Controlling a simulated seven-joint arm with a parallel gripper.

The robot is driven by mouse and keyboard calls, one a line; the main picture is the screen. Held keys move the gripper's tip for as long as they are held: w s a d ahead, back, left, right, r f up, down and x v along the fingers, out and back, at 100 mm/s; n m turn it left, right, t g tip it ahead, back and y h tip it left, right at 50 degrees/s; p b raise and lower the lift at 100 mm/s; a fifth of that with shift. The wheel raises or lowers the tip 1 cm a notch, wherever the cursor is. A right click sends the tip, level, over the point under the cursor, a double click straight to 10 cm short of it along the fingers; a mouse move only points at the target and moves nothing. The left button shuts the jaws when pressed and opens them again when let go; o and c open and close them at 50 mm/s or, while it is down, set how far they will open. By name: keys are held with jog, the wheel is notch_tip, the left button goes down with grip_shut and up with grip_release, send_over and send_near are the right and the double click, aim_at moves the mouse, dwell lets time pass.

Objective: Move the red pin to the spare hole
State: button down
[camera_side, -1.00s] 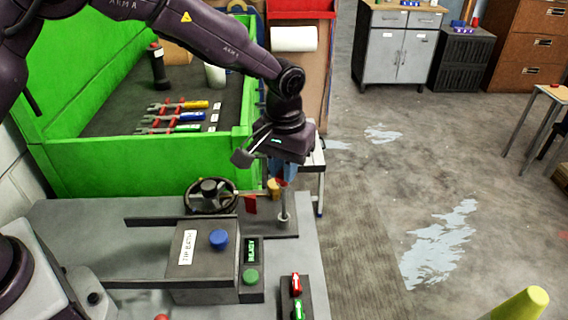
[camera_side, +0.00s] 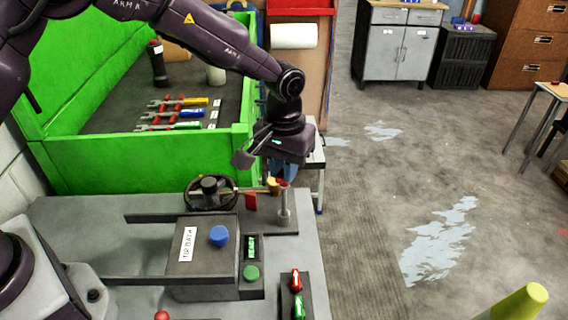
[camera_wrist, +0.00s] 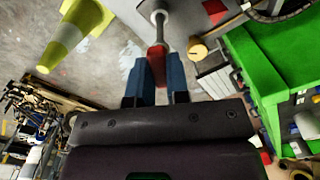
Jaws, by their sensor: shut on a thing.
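My gripper (camera_side: 283,174) is over the right end of the grey bench and points down. In the wrist view its two blue fingers (camera_wrist: 160,78) are closed on the red pin (camera_wrist: 157,58). In the side view a bit of the red pin (camera_side: 282,183) shows just below the fingers, at the top of a grey upright post (camera_side: 285,208). The post also shows beyond the pin in the wrist view (camera_wrist: 160,22). I cannot tell whether the pin touches the post. I cannot make out the spare hole in either view.
A handwheel (camera_side: 210,194), a rod with a yellow end (camera_side: 272,186) and a red flag (camera_side: 251,201) are close to the left of the post. A box with a blue knob (camera_side: 219,236) stands in front. A green-walled bin (camera_side: 140,165) is behind. Open floor lies right.

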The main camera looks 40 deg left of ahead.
jog(key=shift+f, duration=0.75)
jog(key=c, duration=0.7)
grip_release()
jog(key=shift+r, duration=3.5)
